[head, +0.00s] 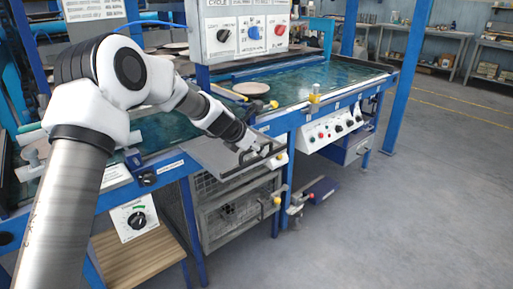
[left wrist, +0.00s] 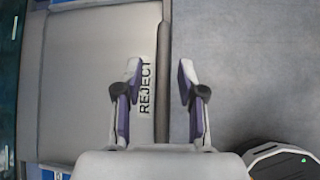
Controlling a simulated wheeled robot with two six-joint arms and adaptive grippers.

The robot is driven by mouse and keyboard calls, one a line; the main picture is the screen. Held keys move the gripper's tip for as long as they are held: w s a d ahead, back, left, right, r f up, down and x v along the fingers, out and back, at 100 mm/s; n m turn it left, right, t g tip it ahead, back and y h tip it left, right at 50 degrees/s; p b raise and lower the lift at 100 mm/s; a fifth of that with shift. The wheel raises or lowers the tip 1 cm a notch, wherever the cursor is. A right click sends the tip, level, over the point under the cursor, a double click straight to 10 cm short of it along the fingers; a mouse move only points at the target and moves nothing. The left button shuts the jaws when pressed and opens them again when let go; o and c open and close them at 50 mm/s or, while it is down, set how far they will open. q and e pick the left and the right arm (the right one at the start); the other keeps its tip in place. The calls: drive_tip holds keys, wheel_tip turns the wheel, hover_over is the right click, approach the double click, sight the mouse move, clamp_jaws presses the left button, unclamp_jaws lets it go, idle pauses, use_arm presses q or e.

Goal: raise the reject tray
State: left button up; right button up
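The reject tray (head: 212,154) is a grey flat panel at the front edge of the blue machine, with a dark handle bar (head: 252,162) along its outer side. In the left wrist view the tray (left wrist: 85,75) fills the left half and carries a "REJECT" label (left wrist: 147,88). My left gripper (head: 265,152) is at the handle. In the left wrist view its two fingers (left wrist: 160,75) are spread apart, with the grey bar (left wrist: 166,70) running between them and gaps showing beside it. Contact cannot be told. My right gripper is not in view.
A control box (head: 240,30) with knobs hangs above the machine's green bed (head: 300,85). A round plate (head: 251,88) lies on that bed. Wire mesh cages (head: 240,210) stand below the tray. A wooden shelf (head: 140,258) is at lower left. The floor (head: 400,210) at right is clear.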

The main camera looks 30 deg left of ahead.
use_arm(q)
drive_tip(key=v, duration=1.2)
